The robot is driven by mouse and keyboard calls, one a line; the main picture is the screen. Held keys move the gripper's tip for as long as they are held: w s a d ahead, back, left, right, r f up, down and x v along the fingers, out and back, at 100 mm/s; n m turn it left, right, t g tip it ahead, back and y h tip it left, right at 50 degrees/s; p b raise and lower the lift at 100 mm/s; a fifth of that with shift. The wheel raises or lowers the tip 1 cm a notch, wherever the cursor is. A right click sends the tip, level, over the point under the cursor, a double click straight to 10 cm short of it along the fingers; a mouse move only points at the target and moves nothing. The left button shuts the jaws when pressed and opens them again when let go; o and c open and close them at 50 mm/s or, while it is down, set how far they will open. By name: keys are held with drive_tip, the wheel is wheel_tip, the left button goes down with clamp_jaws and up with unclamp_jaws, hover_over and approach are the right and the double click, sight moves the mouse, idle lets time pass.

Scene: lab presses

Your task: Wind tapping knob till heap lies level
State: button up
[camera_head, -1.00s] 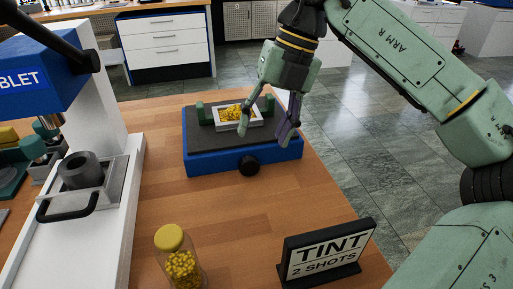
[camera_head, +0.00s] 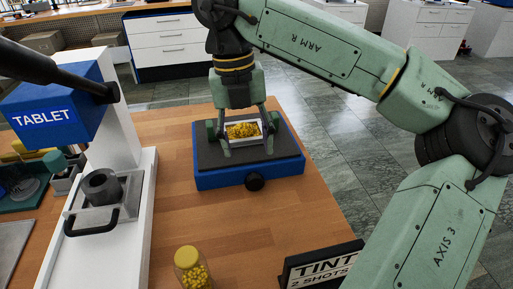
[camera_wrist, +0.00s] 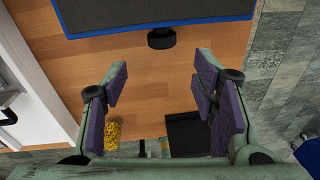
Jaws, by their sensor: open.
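The tapping knob (camera_head: 254,181) is a black round knob on the front side of a blue box (camera_head: 215,181) with a dark top. It also shows near the top of the wrist view (camera_wrist: 161,39).
A jar of yellow pieces (camera_head: 191,270) and a black TINT sign (camera_head: 320,265) stand at the table's front. A white and blue TABLET press (camera_head: 60,110) stands left. Bare wood lies between press, jar and box.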

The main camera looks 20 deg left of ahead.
sight(252, 177)
drive_tip(key=f+p, duration=0.1)
drive_tip(key=f, duration=0.2)
drive_tip(key=f+t+h+p, duration=0.1)
drive_tip(key=f+p, duration=0.1)
drive_tip(key=f, duration=0.1)
drive_tip(key=d+f+t+p, duration=0.1)
drive_tip(key=f, duration=0.3)
drive_tip(key=shift+d+h, duration=0.1)
drive_tip(key=shift+h, duration=0.3)
drive_tip(key=shift+c, duration=0.2)
drive_tip(key=c, duration=1.1)
